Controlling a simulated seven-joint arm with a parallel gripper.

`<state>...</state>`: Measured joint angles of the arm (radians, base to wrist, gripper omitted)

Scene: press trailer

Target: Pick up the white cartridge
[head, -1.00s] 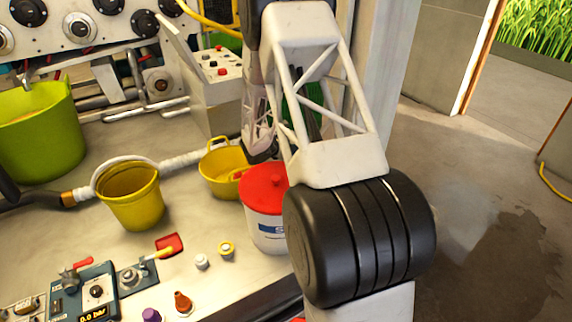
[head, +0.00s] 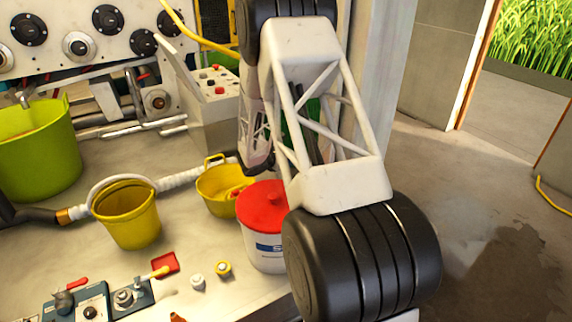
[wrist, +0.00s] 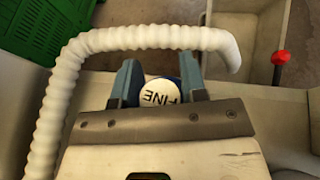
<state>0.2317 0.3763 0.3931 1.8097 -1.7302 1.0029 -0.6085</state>
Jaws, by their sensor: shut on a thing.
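The white cartridge (wrist: 160,98) shows in the wrist view as a round white cap lettered "FINE", with a blue edge. It sits between the two blue-grey fingers of my gripper (wrist: 158,85), which are shut on it. The lower part of the cartridge is hidden by the fingers and my wrist. In the head view my gripper (head: 254,166) hangs down behind the red-lidded white tub, partly covered by my arm. The cartridge cannot be made out there.
A red-lidded white tub (head: 262,242) and a yellow basket (head: 215,196) stand near my gripper. A yellow bucket (head: 126,218), a button box (head: 213,105) and small caps (head: 198,283) share the bench. A white corrugated hose (wrist: 140,40) arches close around the fingers.

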